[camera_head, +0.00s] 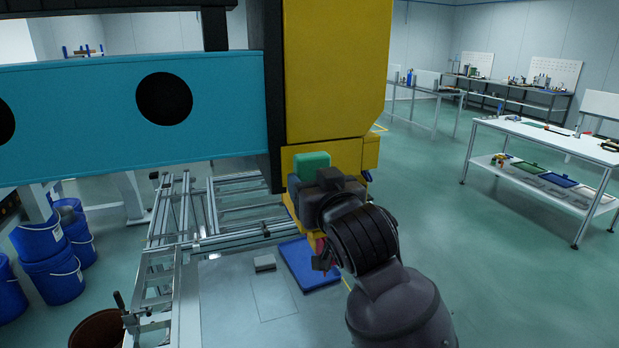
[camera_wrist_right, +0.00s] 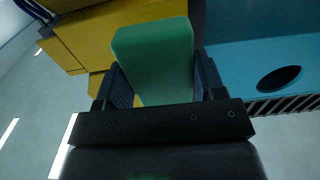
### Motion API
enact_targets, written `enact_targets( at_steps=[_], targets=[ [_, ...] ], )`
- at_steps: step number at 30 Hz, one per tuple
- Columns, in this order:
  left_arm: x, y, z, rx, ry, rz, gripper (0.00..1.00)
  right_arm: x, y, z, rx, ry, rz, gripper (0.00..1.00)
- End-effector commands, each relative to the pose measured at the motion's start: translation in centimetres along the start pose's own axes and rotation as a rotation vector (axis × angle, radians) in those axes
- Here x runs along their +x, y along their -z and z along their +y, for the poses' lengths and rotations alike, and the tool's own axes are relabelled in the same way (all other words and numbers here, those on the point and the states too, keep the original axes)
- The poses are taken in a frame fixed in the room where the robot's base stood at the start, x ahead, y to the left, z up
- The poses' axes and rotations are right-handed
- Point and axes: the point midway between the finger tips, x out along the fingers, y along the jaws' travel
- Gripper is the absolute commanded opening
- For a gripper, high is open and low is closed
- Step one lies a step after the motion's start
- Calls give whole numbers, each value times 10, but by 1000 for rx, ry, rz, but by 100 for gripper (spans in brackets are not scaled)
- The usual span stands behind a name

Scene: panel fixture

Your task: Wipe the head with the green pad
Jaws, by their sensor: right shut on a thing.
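The green pad (camera_head: 311,165) is a small block held in my right gripper (camera_head: 318,178). In the right wrist view the pad (camera_wrist_right: 155,60) sits between the two dark fingers of the gripper (camera_wrist_right: 155,85), which are shut on it. The yellow head (camera_head: 335,70) stands tall in front of me, with a lower yellow part (camera_head: 350,155) behind the pad. In the right wrist view the head (camera_wrist_right: 100,30) is behind the pad. I cannot tell whether the pad touches it. My left gripper is in neither view.
A blue beam (camera_head: 80,120) with round holes runs left from the head. Below are a metal rail frame (camera_head: 215,200), a grey plate (camera_head: 235,300), a blue tray (camera_head: 310,265) and a small grey block (camera_head: 265,263). Blue buckets (camera_head: 50,260) stand left. A white table (camera_head: 550,140) stands right.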

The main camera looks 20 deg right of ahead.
Motion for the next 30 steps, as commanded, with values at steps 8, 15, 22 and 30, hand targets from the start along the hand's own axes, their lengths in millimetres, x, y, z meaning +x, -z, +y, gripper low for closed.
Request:
enact_targets(
  at_steps=[8, 15, 22, 30],
  targets=[
    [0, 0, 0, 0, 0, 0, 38, -10, 0, 0, 0, -1, -1, 44],
    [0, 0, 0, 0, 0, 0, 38, -11, 0, 0, 0, -1, 0, 44],
    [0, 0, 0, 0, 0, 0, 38, -22, 0, 0, 0, 0, 1, 44],
    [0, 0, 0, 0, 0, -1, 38, -40, 0, 0, 1, 0, 0, 44]
  ],
)
